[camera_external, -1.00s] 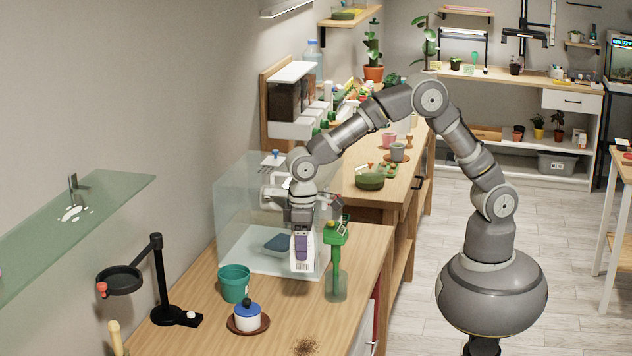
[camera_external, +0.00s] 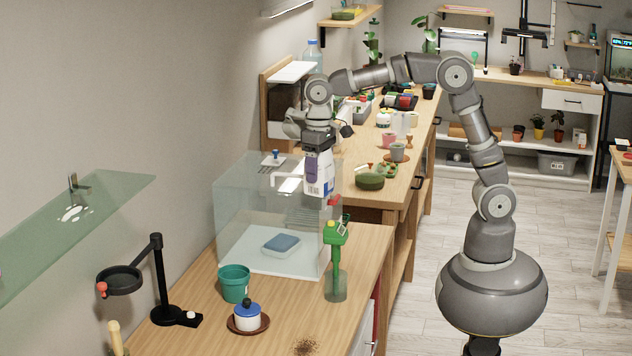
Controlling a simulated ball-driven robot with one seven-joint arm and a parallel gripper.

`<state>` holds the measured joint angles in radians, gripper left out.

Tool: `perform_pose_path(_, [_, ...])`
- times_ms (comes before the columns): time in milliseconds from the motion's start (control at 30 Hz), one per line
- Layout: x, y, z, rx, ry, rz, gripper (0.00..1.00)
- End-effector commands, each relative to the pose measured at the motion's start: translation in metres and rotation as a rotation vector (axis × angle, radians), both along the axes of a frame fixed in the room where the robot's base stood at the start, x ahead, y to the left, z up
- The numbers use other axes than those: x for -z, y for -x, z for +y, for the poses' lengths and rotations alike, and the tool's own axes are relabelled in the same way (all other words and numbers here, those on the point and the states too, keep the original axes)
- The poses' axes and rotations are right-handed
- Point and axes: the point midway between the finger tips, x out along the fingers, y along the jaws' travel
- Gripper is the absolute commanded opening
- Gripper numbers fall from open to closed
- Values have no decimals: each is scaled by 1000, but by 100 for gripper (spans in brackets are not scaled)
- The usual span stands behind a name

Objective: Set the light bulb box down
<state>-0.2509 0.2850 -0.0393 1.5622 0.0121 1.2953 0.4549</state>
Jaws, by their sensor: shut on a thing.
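My gripper (camera_external: 318,158) is raised above the right side of the glass tank, pointing down. It is shut on the light bulb box (camera_external: 321,184), a small white box with a dark barcode-like print on its face. The box hangs upright below the jaws, clear of the wooden counter (camera_external: 372,258). The box's upper part is hidden by the gripper.
The clear glass tank (camera_external: 228,205) holds a blue-grey block (camera_external: 282,245). Near it stand a green spray bottle (camera_external: 336,234), a teal pot (camera_external: 234,283), a lidded white jar (camera_external: 247,316) on a brown saucer and a black stand (camera_external: 160,280).

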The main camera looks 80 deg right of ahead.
Motion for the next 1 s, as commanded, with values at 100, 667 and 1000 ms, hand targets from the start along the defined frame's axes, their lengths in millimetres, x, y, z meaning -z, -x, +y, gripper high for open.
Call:
perform_pose_path(100, [-5,17,-63,209,0,-2,40])
perform_pose_path(667, [5,174,-253,1145,0,-2,40])
perform_pose_path(1000, [33,214,-271,1331,2,4,40])
